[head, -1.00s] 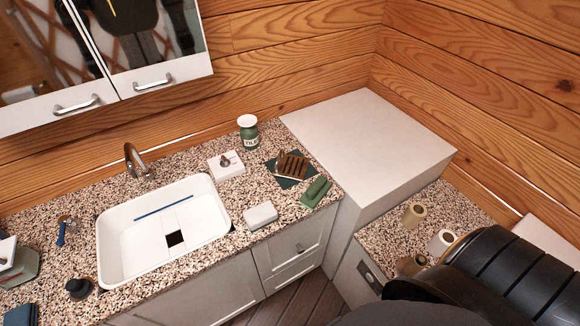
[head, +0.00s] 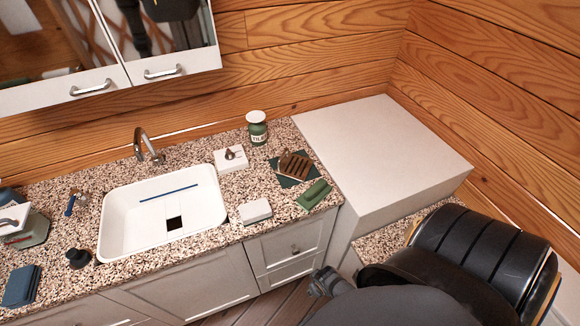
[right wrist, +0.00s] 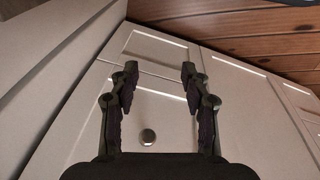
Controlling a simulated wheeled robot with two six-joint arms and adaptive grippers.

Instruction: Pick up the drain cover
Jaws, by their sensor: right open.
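No drain cover can be told for certain. A small dark round piece with a raised top (head: 78,258) stands on the counter left of the white sink (head: 107,232), and a small metal piece (head: 230,154) sits on a white square block behind the sink's right end. The sink floor has a dark square opening (head: 174,223). My right gripper (head: 318,284) is below the counter edge, in front of the drawers, well away from both pieces. In the right wrist view it is open and empty (right wrist: 160,75), facing a pale cabinet front with a round knob (right wrist: 147,137). My left gripper is not in view.
A blue stick (head: 168,194) lies across the sink. Near its right end are a white bar (head: 255,211), a green block (head: 314,195), a brown slatted piece (head: 294,165) and a green jar (head: 257,130). A tall white cabinet (head: 395,150) stands at the right; its top is clear.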

